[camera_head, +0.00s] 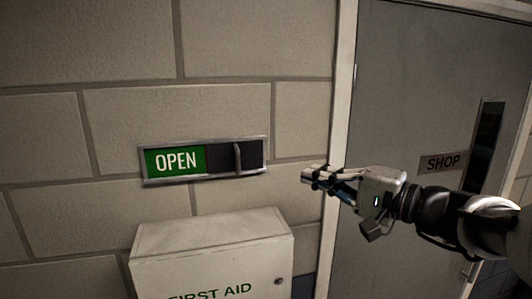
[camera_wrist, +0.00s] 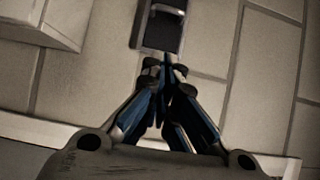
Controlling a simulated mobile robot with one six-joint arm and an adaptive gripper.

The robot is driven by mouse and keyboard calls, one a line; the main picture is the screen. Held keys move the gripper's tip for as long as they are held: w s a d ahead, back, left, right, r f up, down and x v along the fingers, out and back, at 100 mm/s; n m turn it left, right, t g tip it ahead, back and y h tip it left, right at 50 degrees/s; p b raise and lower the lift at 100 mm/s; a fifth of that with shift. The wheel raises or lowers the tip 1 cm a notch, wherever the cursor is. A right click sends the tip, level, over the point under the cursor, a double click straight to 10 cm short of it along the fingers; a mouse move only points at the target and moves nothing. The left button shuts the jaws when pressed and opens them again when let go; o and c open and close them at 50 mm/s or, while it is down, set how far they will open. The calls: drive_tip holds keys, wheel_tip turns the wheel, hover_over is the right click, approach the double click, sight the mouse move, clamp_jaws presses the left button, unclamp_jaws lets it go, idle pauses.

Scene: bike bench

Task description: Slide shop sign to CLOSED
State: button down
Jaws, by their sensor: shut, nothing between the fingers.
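The shop sign (camera_head: 203,159) is a long metal frame on the block wall. Its left part shows a green OPEN panel (camera_head: 176,161), and its right part is a dark slider (camera_head: 222,158) with an upright grey handle (camera_head: 238,157). My gripper (camera_head: 306,174) is to the right of the sign, apart from it, in front of the door frame. Its fingers are shut and empty. In the wrist view, the sign's end (camera_wrist: 163,27) shows at the top, beyond my fingertips (camera_wrist: 166,60), with part of the handle (camera_wrist: 168,8) at the edge. No CLOSED lettering is visible.
A white first aid box (camera_head: 212,250) sticks out from the wall below the sign. It also shows at the upper left in the wrist view (camera_wrist: 45,22). A grey door (camera_head: 425,100) with a SHOP plate (camera_head: 443,163) stands at right. The wall above the sign is clear.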

sight(237, 160)
idle(0.3)
drive_tip(key=s+a+p+x, duration=0.1)
drive_tip(key=s+p+x, duration=0.1)
drive_tip(key=x, duration=1.1)
drive_tip(key=shift+a+p, duration=0.35)
drive_tip(key=shift+p, duration=0.15)
drive_tip(key=shift+s, duration=0.1)
drive_tip(key=shift+s, duration=0.1)
